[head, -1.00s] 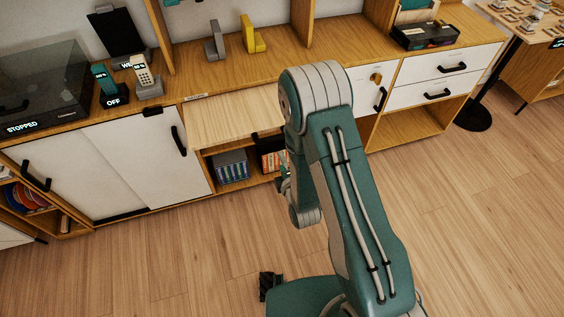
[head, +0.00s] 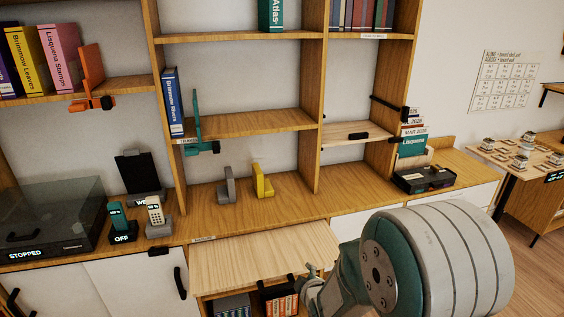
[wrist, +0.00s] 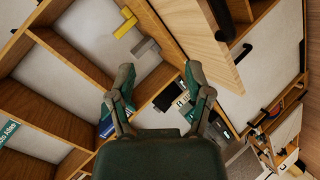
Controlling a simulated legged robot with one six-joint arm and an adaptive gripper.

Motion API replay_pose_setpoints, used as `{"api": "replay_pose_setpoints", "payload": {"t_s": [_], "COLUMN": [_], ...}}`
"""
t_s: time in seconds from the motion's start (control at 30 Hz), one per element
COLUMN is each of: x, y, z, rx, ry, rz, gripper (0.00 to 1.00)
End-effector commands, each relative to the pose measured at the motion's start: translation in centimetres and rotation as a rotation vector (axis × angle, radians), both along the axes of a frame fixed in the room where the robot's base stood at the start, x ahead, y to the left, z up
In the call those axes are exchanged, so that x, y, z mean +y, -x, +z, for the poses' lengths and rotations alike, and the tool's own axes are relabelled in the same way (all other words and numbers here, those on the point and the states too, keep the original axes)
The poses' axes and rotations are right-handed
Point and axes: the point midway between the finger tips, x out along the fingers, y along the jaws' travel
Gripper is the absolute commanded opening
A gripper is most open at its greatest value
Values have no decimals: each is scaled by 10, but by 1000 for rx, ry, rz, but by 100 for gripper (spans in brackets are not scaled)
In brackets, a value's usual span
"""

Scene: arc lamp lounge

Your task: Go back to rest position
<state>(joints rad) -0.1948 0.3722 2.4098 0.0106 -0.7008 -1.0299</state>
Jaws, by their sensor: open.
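My gripper (wrist: 159,74) shows in the wrist view with its two green-grey fingers spread apart and nothing between them. Past the fingers lie the shelf unit and its counter, seen at a slant. In the head view, my arm fills the lower right, with a large round joint close to the camera. The fingers cannot be made out in the head view.
A pale pull-out board (head: 265,258) juts from the cabinet front near my arm. Grey (head: 227,187) and yellow (head: 262,182) bookends, two handsets and a black machine (head: 50,222) stand on the counter. A table (head: 520,165) is at right, with open floor before it.

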Motion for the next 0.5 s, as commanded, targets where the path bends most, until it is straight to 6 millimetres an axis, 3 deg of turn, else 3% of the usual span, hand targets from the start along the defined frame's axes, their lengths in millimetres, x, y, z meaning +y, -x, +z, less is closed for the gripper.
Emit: {"api": "replay_pose_setpoints", "payload": {"t_s": [0.03, 0.27, 0.5], "x": [-6, -29, -53], "y": [2, 30, 79], "z": [16, 69, 118], "rx": [20, 166, 307], "ry": [-34, -195, -354], "rz": [-32, -190, -377], "gripper": [65, 65, 65]}}
